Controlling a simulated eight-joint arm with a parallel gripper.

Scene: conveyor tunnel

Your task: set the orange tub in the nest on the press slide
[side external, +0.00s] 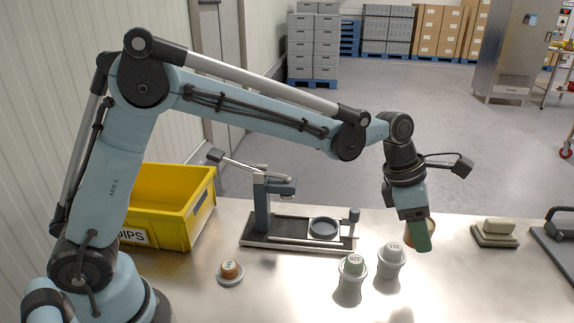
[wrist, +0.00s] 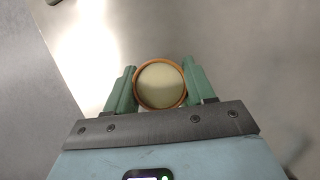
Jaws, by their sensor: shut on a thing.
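The orange tub (side external: 433,229) is between the green fingers of my gripper (side external: 421,236), mostly hidden by the near finger in the side view. In the wrist view the tub (wrist: 160,85) shows an orange rim around a pale cream round top, with a finger of my gripper (wrist: 161,90) against each side. My gripper is shut on it and points down over the bench. The press (side external: 263,208) stands to the left on a dark slide (side external: 286,231). The nest (side external: 324,227), a round ring at the slide's right end, looks empty.
A small brown-topped piece (side external: 230,270) sits on a dish. A yellow bin (side external: 170,205) is at left; a beige block (side external: 496,226) is at right.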

